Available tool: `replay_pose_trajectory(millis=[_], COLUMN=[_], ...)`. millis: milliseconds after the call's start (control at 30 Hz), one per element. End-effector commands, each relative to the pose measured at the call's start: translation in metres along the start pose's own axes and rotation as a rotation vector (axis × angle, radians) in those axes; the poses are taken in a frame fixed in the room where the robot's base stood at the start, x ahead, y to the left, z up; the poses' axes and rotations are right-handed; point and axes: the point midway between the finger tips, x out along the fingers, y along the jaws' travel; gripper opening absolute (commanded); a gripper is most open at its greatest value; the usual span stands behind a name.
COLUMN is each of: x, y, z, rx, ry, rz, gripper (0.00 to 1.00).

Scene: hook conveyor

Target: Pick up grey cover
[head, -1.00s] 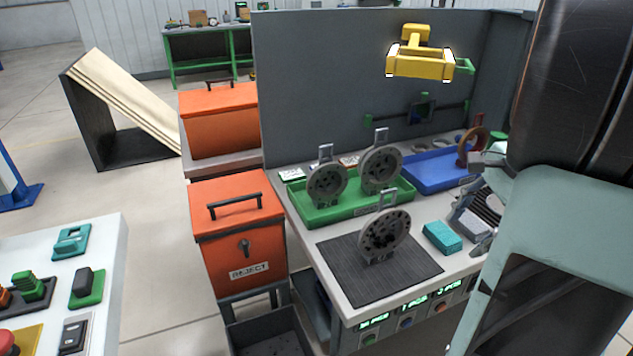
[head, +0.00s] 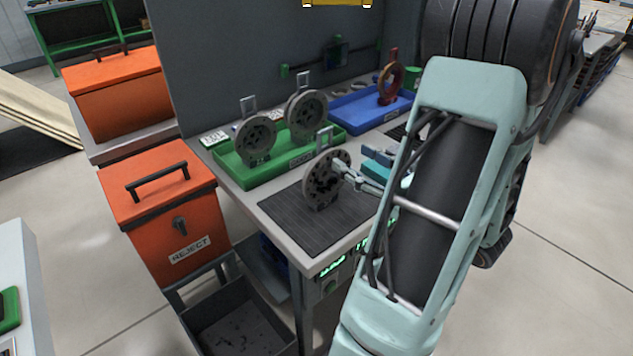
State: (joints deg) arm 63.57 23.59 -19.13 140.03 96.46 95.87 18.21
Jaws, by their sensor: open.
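A grey round cover (head: 324,181) with holes and a handle loop on top stands upright on the dark ribbed mat (head: 300,226). Two more grey covers, a left one (head: 256,138) and a right one (head: 306,113), stand in the green tray (head: 232,172). My gripper (head: 345,178) is at the right edge of the cover on the mat, with its fingers open. Its fingertips overlap the cover's rim in the picture; I cannot tell whether they touch it. My arm hides the right part of the bench.
A blue tray (head: 350,116) behind holds a reddish-brown ring part (head: 391,80). An orange reject bin (head: 160,215) stands left of the bench, above a dark open crate (head: 240,325). A grey panel (head: 215,60) closes the back.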

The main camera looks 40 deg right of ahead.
Motion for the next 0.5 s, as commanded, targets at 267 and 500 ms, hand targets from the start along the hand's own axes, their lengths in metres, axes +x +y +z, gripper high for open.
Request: replay_pose_trajectory(millis=[267, 500], x=[0.042, 0.061], y=[0.0, 0.0], z=[0.0, -0.003], rx=[-0.001, 0.0], ry=[-0.001, 0.0], rz=[0.003, 0.003], gripper=[0.52, 0.52])
